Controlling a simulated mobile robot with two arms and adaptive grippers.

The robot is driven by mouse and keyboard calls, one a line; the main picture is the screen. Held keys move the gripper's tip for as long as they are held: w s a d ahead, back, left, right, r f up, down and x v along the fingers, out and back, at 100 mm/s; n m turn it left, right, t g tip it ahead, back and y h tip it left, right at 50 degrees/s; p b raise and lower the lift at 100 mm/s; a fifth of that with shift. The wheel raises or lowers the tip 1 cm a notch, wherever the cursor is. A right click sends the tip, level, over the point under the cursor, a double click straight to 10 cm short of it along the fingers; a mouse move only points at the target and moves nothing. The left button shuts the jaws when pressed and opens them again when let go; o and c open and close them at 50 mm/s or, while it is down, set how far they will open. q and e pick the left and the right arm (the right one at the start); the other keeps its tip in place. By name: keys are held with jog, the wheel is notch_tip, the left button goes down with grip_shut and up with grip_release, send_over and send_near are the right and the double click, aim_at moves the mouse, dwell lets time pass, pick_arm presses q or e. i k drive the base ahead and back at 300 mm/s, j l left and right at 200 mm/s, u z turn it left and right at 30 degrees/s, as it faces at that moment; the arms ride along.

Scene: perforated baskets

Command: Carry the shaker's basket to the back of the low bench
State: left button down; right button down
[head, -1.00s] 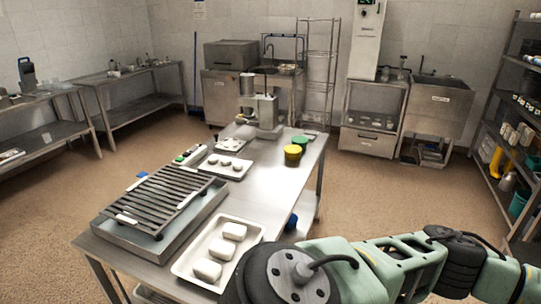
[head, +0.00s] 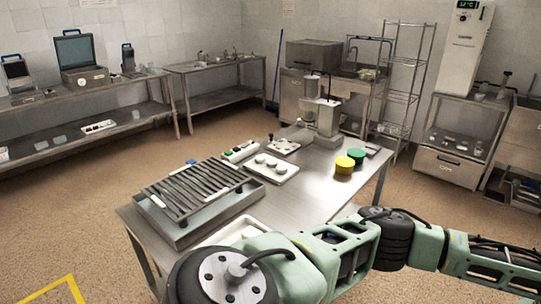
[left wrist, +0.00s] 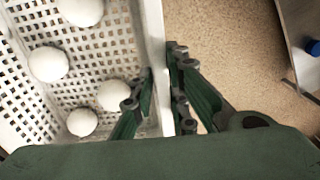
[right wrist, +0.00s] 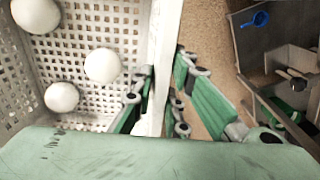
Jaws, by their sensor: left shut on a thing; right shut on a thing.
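A white perforated basket (left wrist: 153,35) holding several round white items fills the left part of the left wrist view. The right wrist view also shows a white perforated basket wall (right wrist: 164,35) with round white items (right wrist: 103,65) inside. My left gripper (left wrist: 161,75) is shut on a basket wall, one finger inside and one outside. My right gripper (right wrist: 164,77) is shut on a wall in the same way. The basket and both grippers are out of the head view. I see no shaker inside the visible part of the basket.
A steel table (head: 312,190) stands ahead with a slatted rack (head: 190,193), trays, and yellow (head: 344,165) and green lids. A long bench with a lower shelf (head: 75,135) runs along the left wall. Brown floor between them is clear. Yellow floor marking (head: 62,290) shows at lower left.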

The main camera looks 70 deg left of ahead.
aim_at(303, 209)
jog(key=i+u, duration=0.15)
jog(key=u, duration=0.2)
jog(key=i+u, duration=0.2)
jog(key=u, duration=0.2)
jog(key=i+u, duration=0.2)
jog(key=u, duration=0.15)
jog(key=i+j+u, duration=0.2)
jog(key=i+u, duration=0.55)
jog(key=u, duration=0.2)
jog(key=i+u, duration=0.45)
jog(key=k, duration=0.1)
